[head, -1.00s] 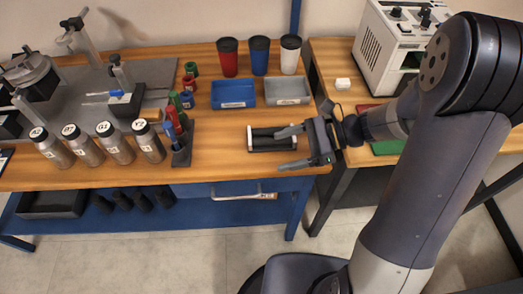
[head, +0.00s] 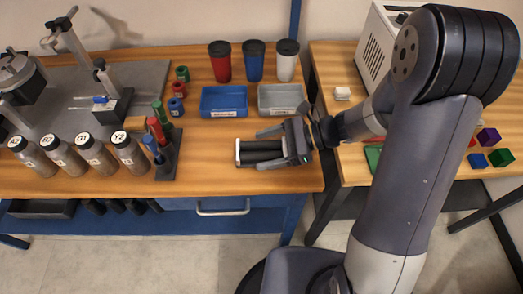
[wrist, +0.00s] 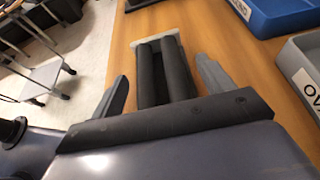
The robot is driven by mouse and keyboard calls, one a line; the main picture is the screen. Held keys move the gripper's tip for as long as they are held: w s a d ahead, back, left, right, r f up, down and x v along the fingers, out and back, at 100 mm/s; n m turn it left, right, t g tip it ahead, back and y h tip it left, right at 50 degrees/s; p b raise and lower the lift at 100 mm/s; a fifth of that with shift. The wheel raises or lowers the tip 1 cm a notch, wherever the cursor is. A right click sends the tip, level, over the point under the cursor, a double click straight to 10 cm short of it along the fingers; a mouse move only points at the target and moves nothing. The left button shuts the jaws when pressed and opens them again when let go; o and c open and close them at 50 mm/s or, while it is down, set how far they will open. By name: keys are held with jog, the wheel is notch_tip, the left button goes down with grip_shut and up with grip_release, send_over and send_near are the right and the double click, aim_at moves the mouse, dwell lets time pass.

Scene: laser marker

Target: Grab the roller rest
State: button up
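The roller rest (head: 246,151) lies on the wooden workbench, with dark parallel rollers and a pale end plate. In the wrist view the roller rest (wrist: 151,75) sits between my two fingers, its pale end plate at the far end. My gripper (head: 262,148) is open, with one finger along each long side of the rest. In the wrist view my gripper (wrist: 160,82) shows a gap between each finger and the rollers. The near end of the rest is hidden by the gripper body.
A blue tray (head: 224,101) and a grey tray (head: 283,98) stand just behind the rest. A tool rack (head: 166,158) and several labelled bottles (head: 130,152) are to the left. The bench's front edge (head: 250,193) is close in front.

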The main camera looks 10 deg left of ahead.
jog(key=c, duration=1.4)
jog(key=shift+c, duration=0.2)
